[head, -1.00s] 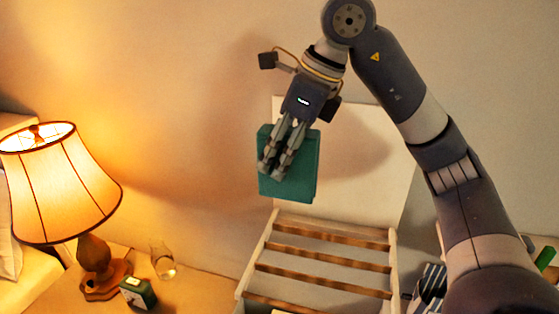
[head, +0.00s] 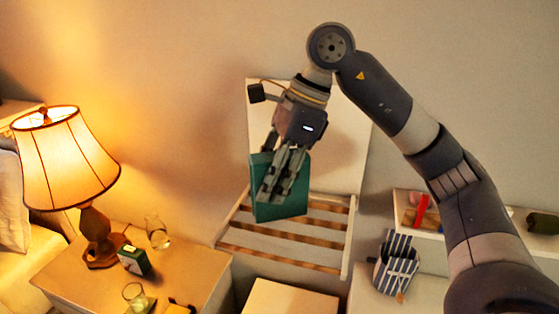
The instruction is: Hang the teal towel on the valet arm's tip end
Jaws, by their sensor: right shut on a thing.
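The teal towel (head: 299,192) is a folded, flat rectangle in the head view, a little left of the middle. My right gripper (head: 275,196) points down, with its fingers shut on the towel. The towel hangs slightly tilted in front of a white panel and a slatted rack, and looks clear of both. I cannot make out a valet arm or its tip end in this view. My left gripper is not in view.
The slatted wooden rack (head: 278,236) with the white upright panel (head: 345,150) stands below and behind the towel. A lit lamp (head: 65,165), small clock (head: 134,260) and glasses are on the nightstand (head: 195,285). A striped bag (head: 397,262) sits at right, below a shelf (head: 430,232).

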